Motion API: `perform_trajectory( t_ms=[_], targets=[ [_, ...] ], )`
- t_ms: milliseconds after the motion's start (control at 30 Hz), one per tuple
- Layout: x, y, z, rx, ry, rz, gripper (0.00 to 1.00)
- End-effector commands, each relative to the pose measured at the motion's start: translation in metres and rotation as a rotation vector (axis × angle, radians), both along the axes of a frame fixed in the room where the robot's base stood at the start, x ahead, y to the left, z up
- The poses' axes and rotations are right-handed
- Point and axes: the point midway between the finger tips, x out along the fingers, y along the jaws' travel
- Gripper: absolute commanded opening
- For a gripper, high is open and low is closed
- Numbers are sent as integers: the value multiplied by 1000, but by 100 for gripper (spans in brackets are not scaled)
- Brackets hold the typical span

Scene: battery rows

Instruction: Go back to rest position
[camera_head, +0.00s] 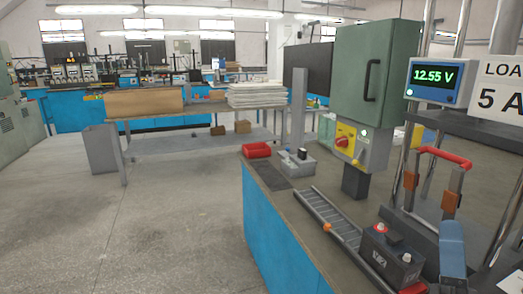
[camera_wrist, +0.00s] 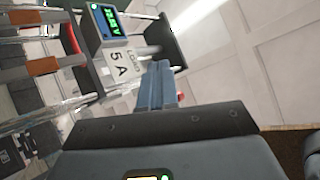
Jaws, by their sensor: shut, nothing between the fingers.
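My gripper (camera_wrist: 158,80) shows in the wrist view as slim blue-grey fingers closed together, with nothing held between them. The fingers point up the picture, just right of the LOAD 5 A sign (camera_wrist: 118,66), with open space around their tips.
A meter (camera_head: 434,79) reads 12.55 V on the metal posts. A green cabinet (camera_head: 376,75) with a yellow switch panel (camera_head: 352,143) stands behind the track. A red tray (camera_head: 256,150) and a grey box (camera_head: 296,163) are on the bench. Floor at left is clear.

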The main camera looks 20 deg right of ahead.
Motion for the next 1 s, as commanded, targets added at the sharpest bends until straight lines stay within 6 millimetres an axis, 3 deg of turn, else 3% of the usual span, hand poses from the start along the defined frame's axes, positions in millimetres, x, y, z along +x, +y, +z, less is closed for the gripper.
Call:
perform_trajectory(
  t_ms=[367,600,800,1000],
  targets=[
    [-79,74,-79,-364,579,71,0],
    [-147,114,-122,-565,930,136,0],
    [-197,135,-141,-689,1154,188,0],
    [-218,144,-147,-741,1248,213,0]
  ],
)
